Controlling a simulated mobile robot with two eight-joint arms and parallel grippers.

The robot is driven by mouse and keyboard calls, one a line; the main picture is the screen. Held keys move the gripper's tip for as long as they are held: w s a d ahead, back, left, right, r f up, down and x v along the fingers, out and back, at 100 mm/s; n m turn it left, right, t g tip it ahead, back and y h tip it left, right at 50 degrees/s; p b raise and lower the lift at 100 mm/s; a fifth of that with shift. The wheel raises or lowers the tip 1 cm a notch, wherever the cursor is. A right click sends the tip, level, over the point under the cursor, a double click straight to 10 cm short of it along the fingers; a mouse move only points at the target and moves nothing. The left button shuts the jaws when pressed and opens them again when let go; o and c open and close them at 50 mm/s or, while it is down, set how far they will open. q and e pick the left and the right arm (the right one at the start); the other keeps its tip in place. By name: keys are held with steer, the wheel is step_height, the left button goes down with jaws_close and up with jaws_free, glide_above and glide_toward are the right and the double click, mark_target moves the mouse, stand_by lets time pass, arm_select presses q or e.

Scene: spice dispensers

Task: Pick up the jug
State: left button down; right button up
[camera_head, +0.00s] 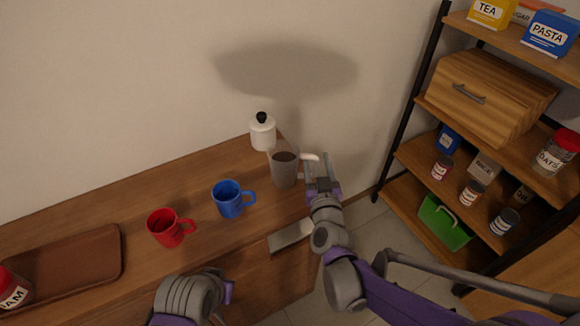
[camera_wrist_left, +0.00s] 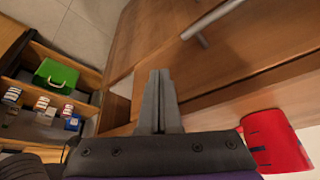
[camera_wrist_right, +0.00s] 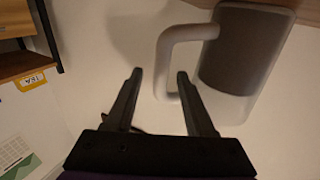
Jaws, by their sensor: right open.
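The jug (camera_head: 284,170) is clear with dark brown contents and a pale handle on its right side. It stands upright at the right end of the wooden counter. My right gripper (camera_head: 321,168) is open beside the handle. In the right wrist view, the jug (camera_wrist_right: 238,60) is at upper right, and its handle reaches down beside the right fingertip of my gripper (camera_wrist_right: 158,75). I cannot tell whether they touch. My left gripper (camera_wrist_left: 158,75) is shut and empty in the left wrist view, low in front of the counter; its fingers are mostly hidden in the head view.
A white canister (camera_head: 263,134) with a black knob stands behind the jug. A blue mug (camera_head: 229,203) and a red mug (camera_head: 167,229) stand to its left. A brown tray (camera_head: 70,262) lies at far left, near a jam jar (camera_head: 12,290). Shelves (camera_head: 408,150) stand at right.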

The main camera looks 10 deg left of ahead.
jaws_close()
stand_by(1.4)
